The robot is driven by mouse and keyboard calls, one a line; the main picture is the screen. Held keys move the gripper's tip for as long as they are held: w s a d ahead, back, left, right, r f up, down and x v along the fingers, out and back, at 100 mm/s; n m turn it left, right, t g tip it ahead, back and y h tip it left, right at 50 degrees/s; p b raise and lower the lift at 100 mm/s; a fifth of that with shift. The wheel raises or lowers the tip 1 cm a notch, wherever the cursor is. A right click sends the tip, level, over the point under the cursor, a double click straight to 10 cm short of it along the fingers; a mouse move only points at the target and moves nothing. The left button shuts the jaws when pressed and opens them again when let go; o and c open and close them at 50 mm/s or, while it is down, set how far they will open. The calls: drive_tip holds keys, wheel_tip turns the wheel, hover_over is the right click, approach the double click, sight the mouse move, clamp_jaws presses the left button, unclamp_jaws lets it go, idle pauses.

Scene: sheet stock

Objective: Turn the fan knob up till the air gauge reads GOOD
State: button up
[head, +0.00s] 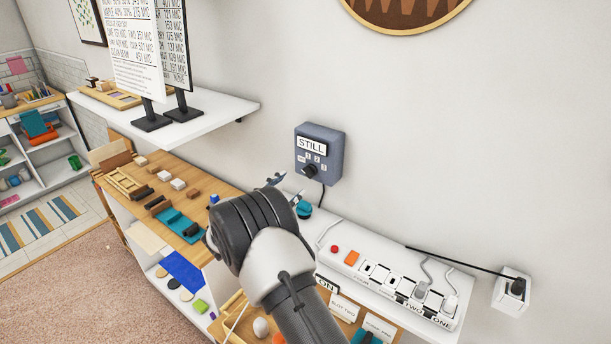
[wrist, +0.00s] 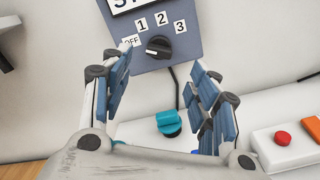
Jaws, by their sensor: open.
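The blue-grey fan control box (head: 333,160) is mounted on the wall, with a sign reading STILL on its front. Its black knob (head: 310,170) sits below the numbers. In the wrist view the knob (wrist: 158,46) has a white mark on its left side, toward the OFF label (wrist: 131,40); 1, 2 and 3 run to the right. The sign is mostly cut off there. My gripper (head: 287,188) is open and empty, below and left of the box. In the wrist view its fingers (wrist: 155,68) are spread on either side below the knob, apart from it.
A teal knob-like piece (wrist: 168,122) lies on the white ledge below the box. A white power strip (head: 372,290) with plugs is at right. A shelf with sign stands (head: 215,112) is upper left. The wall around the box is clear.

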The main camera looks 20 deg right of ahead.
sight(307, 173)
drive_tip(key=x, duration=0.9)
drive_tip(key=shift+w+d, duration=0.1)
drive_tip(key=shift+d, duration=0.1)
drive_tip(key=shift+c, duration=0.2)
drive_tip(key=c, duration=1)
